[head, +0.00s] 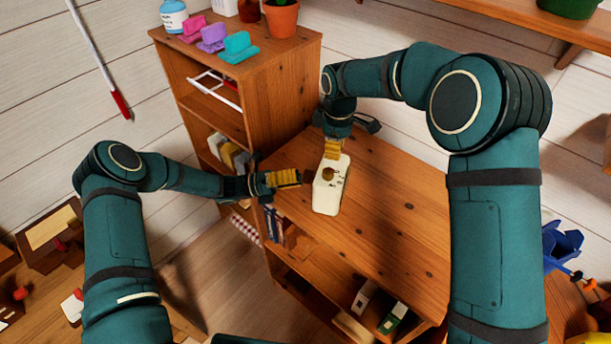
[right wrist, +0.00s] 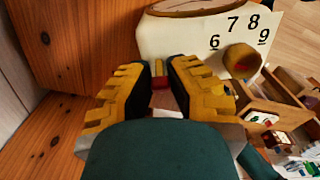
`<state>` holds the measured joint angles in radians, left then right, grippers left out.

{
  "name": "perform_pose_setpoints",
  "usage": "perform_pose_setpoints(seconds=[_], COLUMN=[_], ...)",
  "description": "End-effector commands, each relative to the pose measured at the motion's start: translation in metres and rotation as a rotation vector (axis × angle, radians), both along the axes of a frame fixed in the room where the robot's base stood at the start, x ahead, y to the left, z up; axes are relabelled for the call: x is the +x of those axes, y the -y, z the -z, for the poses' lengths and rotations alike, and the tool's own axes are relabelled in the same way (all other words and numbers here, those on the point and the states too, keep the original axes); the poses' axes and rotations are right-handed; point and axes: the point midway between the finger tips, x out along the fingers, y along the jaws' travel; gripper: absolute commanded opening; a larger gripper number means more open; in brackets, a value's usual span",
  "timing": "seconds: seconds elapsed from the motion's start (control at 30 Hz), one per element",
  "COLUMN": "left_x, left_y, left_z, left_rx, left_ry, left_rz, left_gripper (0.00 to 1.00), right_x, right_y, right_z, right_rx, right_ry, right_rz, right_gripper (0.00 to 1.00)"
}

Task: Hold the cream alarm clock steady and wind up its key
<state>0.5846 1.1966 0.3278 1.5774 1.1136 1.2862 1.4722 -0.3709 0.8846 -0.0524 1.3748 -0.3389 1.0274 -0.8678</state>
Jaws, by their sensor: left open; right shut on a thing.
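The cream alarm clock (head: 325,201) is on the wooden cabinet top, near its left edge. A round brass-brown knob (head: 328,174) sits on its face with dark marks beside it. The right wrist view shows the cream body (right wrist: 180,38), the knob (right wrist: 243,60) with a red spot, and figures 6 to 9 around it. My right gripper (head: 332,158) is shut at the clock's far end. A small yellow and red piece shows between its fingers (right wrist: 160,72); the exact part gripped is unclear. My left gripper (head: 303,177) is open, close to the clock's left side; contact is unclear.
The cabinet top (head: 395,215) is clear to the right of the clock. A taller shelf unit (head: 277,75) stands behind on the left, with coloured stands and a plant pot (head: 281,18) on top. Small items lie on the cabinet's lower shelf (head: 318,288).

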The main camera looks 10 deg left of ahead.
Motion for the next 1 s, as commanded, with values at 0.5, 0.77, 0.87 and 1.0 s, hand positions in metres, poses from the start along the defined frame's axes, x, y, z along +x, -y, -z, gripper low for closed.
perform_pose_setpoints(seconds=[0.5,0.77,0.87,1.0], left_x=[-0.014,-0.015,-0.015,-0.017], left_y=[-0.08,-0.084,-0.084,-0.082], left_z=[0.016,0.017,0.017,0.016], left_rx=[-0.001,0.0,0.0,0.013], left_ry=[0.0,0.0,0.0,0.015], left_rz=[0.0,0.001,0.001,0.014], left_gripper=[0.34,0.34,0.48,0.73], right_x=[-0.001,-0.001,-0.001,-0.001], right_y=[0.0,0.0,0.0,0.0], right_z=[0.002,0.002,0.002,0.002], right_rx=[-0.002,-0.002,-0.002,-0.002], right_ry=[-0.005,-0.005,-0.005,-0.005], right_rz=[-0.001,-0.001,-0.001,-0.001], right_gripper=[0.0,0.0,0.0,0.0])
